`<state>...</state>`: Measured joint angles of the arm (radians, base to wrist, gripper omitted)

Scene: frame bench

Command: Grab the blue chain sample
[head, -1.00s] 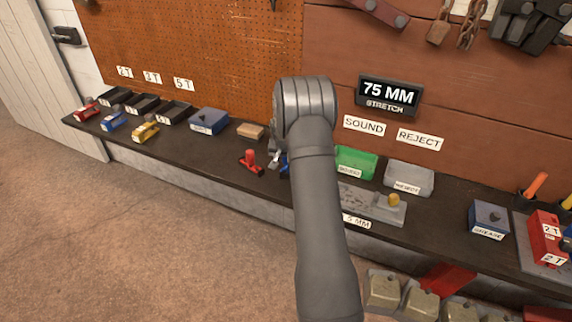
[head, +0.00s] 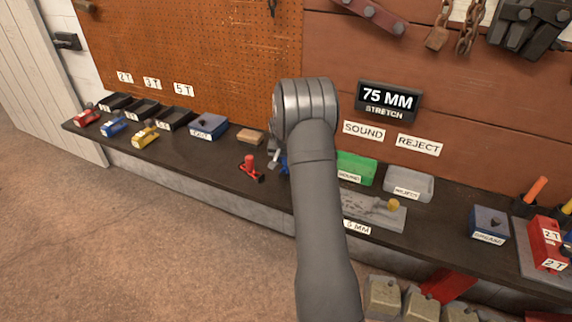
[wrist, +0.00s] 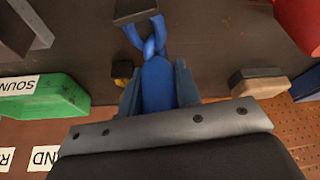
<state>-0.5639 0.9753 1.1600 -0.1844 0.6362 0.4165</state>
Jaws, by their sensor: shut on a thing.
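The blue chain sample (wrist: 155,84) is in the wrist view, with its thick end between the fingers of my gripper (wrist: 158,90). My gripper is shut on it. Blue links (wrist: 148,40) run from that end toward a dark block (wrist: 134,10) at the top edge; whether they are joined to it I cannot tell. In the head view my arm hides most of the sample, and only a small bit of blue (head: 284,165) shows beside the arm.
A green bin (head: 356,167) and a grey bin (head: 408,184) stand right of my arm, behind a grey gauge plate (head: 371,209). A red clamp-like piece (head: 251,167) and a wooden block (head: 250,136) are on the left. Bare bench lies between the grey bin and the blue box (head: 488,223).

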